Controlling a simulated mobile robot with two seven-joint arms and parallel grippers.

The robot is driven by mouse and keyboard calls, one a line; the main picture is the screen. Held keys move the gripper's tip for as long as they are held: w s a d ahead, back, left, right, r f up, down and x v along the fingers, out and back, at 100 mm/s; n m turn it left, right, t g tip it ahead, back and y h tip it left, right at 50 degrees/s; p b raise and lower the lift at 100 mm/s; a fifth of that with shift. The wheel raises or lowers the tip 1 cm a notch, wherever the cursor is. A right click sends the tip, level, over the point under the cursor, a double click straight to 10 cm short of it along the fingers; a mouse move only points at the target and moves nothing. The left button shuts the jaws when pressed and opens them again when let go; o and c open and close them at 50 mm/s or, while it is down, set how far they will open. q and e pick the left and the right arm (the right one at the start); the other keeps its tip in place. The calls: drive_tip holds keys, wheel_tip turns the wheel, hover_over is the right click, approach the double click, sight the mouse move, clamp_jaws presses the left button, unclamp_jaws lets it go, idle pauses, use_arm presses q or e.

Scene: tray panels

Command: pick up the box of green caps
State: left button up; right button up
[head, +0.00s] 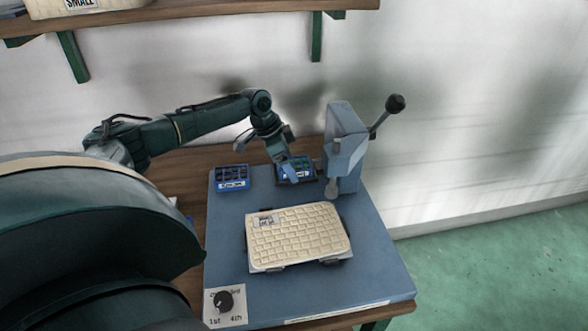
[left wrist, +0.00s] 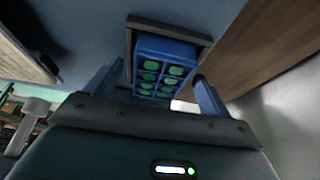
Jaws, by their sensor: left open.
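The box of green caps (left wrist: 165,48) is blue, with rows of green round caps, and sits in a dark frame (left wrist: 205,38) in the left wrist view. In the head view a blue box (head: 304,177) at the back of the blue work surface is partly hidden by my left gripper (head: 288,168). My left gripper is open, and its two fingers (left wrist: 158,88) reach toward the box from either side in the left wrist view. I cannot tell whether they touch it. My right gripper is not in view.
A second blue box (head: 232,178) with a white label stands to the left. A grey lever press (head: 344,150) stands close to the right of my gripper. A cream tray panel (head: 300,236) lies mid-surface, with a dial (head: 223,301) at the front left. A shelf (head: 190,14) hangs above.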

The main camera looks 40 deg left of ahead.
use_arm(q)
drive_tip(key=c, duration=1.1)
drive_tip(key=shift+c, duration=0.2)
wheel_tip(320, 180, up, 10)
drive_tip(key=shift+r+p, duration=0.15)
drive_tip(key=shift+p, duration=0.15)
